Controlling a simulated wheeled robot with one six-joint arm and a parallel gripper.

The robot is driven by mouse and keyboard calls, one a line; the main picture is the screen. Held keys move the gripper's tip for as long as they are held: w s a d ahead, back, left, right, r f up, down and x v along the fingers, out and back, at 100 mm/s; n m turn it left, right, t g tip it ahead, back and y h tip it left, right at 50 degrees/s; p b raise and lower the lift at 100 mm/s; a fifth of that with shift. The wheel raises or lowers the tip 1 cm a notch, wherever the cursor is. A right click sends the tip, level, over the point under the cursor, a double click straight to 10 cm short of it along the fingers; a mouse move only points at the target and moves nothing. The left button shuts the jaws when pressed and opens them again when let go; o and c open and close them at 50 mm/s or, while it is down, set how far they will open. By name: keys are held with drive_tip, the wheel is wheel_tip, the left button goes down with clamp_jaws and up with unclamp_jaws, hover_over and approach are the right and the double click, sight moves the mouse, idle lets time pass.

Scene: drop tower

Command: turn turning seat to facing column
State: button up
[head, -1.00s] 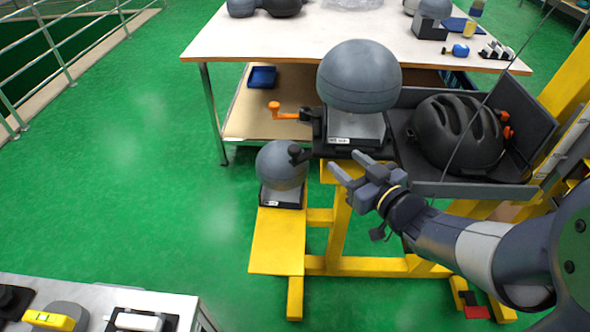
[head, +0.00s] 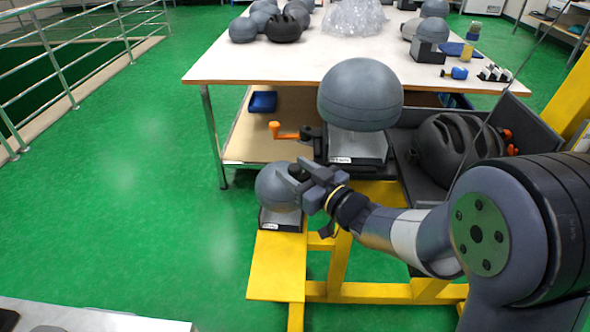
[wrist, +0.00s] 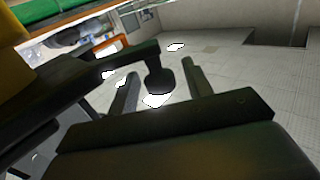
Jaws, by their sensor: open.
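The turning seat (head: 360,148) is a dark block with a pale label, on the yellow frame in the head view. A large grey headform (head: 360,93) sits on it. A black lever (wrist: 110,57) with a rounded knob (wrist: 160,80) crosses the wrist view, and the knob appears between my two fingers. My gripper (head: 297,175) is open, at the left front of the seat and in front of the lower headform (head: 277,190). In the head view my gripper hides most of the lever. I cannot tell whether the fingers touch the knob.
A yellow column (head: 575,85) stands at the right. A black helmet (head: 452,147) lies in a dark tray right of the seat. A white table (head: 270,65) is behind. Green floor is clear at left.

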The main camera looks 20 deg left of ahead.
drive_tip(key=shift+w+a, duration=0.1)
drive_tip(key=shift+a, duration=0.15)
clamp_jaws()
idle(0.4)
